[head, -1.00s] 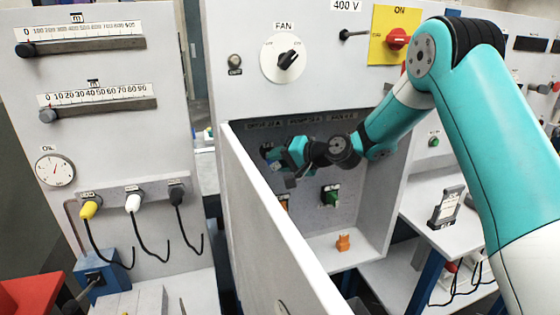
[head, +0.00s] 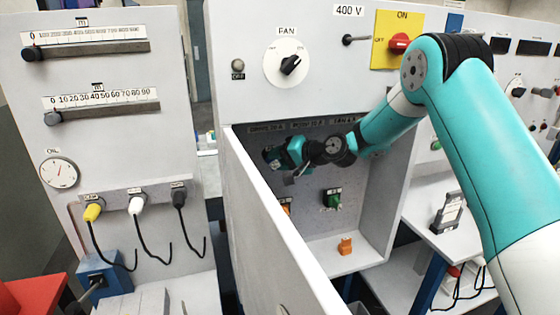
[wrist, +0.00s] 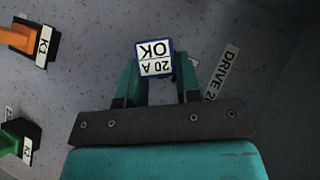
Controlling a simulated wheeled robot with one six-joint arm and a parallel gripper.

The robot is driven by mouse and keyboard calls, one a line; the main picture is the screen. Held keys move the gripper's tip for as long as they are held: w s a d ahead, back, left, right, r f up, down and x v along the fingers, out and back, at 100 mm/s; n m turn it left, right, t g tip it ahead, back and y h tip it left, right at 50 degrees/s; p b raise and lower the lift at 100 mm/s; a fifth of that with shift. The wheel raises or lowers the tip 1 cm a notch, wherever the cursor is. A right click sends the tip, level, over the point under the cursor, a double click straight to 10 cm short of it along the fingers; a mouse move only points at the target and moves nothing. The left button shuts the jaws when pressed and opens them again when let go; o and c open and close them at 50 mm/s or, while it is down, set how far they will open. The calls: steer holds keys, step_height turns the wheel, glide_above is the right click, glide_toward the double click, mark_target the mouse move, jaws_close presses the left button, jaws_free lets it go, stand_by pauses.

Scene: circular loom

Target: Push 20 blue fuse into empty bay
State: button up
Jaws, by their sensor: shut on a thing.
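The blue fuse (wrist: 155,57) shows in the wrist view as a blue-edged block with a white face reading "20 A OK". My gripper (wrist: 158,75) is shut on it, with a teal finger on either side. In the head view my gripper (head: 272,158) is inside the open cabinet, at the upper left of its back panel. The fuse cannot be made out there. A "DRIVE 20" label (wrist: 222,72) is on the panel just right of the fuse in the wrist view. The bay itself is hidden behind the fuse and fingers.
The open cabinet door (head: 275,225) stands left of my arm. An orange K1 part (wrist: 18,38) and a green K2 part (wrist: 14,143) stick out from the panel. A loose orange piece (head: 345,246) sits on the cabinet floor, with free room around it.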

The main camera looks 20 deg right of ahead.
steer(key=shift+a, duration=0.1)
stand_by(0.3)
steer(key=o, duration=1.1)
steer(key=shift+w+a, duration=0.1)
steer(key=shift+a, duration=0.05)
steer(key=shift+d, duration=0.2)
steer(key=b+v, duration=0.5)
steer(key=v, duration=1.2)
steer(key=shift+s, duration=0.2)
